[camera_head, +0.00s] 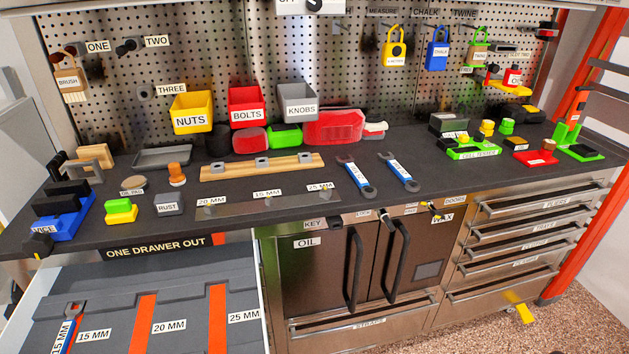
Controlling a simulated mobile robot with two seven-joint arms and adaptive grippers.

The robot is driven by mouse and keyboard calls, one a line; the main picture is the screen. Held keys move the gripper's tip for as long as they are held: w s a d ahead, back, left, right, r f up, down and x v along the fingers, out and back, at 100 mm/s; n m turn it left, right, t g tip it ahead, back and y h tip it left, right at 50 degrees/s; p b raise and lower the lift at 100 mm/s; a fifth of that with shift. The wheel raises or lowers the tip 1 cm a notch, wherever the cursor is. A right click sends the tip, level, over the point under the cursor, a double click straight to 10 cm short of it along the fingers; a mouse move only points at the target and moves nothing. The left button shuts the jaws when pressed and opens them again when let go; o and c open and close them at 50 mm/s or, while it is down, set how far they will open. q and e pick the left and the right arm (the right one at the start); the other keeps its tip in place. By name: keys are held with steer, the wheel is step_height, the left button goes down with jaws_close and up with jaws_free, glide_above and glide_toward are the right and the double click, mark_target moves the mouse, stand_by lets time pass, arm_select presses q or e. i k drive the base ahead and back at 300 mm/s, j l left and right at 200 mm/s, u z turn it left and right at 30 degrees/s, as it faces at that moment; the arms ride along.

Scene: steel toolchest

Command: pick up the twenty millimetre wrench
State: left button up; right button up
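Two blue-handled wrenches with grey open jaws lie side by side on the dark bench top, right of its middle: a left wrench (357,177) and a right wrench (399,172). Each has a white label on its handle, too small to read surely, so I cannot tell which is the twenty millimetre one. A third wrench (71,323) lies in the open drawer beside the 15 MM label. The drawer's slots by the 20 MM label (169,327) and the 25 MM label show bare orange. Neither of my grippers is in view.
The open drawer (262,300) juts out at the lower left. A wooden rail (225,173) and a strip marked 20, 15 and 25 MM lie left of the wrenches. A red case (333,127) stands behind them. Black cabinet handles (397,260) stick out below the bench edge.

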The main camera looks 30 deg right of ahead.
mark_target(403, 176)
steer(key=z, duration=1.55)
steer(key=u, duration=2.1)
steer(key=z, duration=2.1)
